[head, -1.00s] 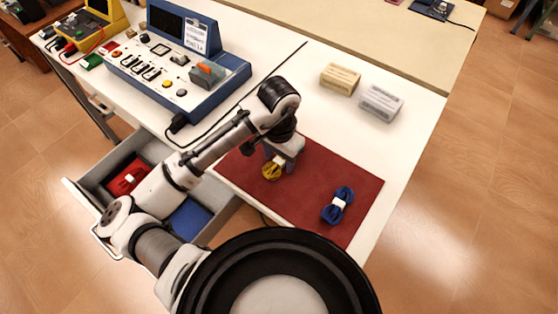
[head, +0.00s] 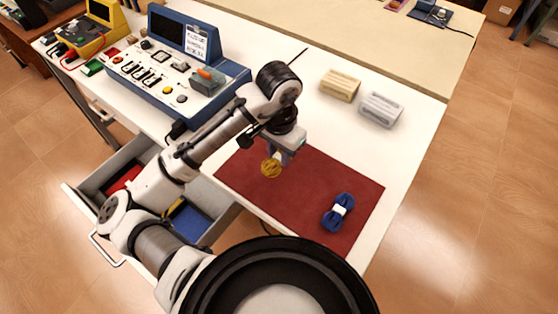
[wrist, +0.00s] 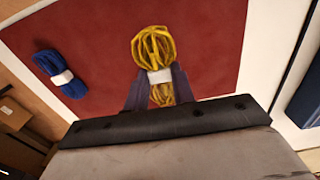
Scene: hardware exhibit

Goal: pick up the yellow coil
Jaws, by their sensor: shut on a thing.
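The yellow coil (head: 270,168) is a bundle of yellow cord with a white band around its middle. My gripper (wrist: 158,88) is shut on it at the white band, as the wrist view shows, with a dark finger on each side. The coil (wrist: 152,46) is held above the dark red mat (head: 300,205); the exact height is hard to tell. In the head view, my wrist and fingers hide part of the coil.
A blue coil (head: 339,211) with a white band lies on the mat's right part. Two blocks, beige (head: 340,84) and grey (head: 381,109), stand behind. A blue instrument console (head: 180,75) is at left. An open drawer (head: 222,220) with red and blue inserts juts out below the table.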

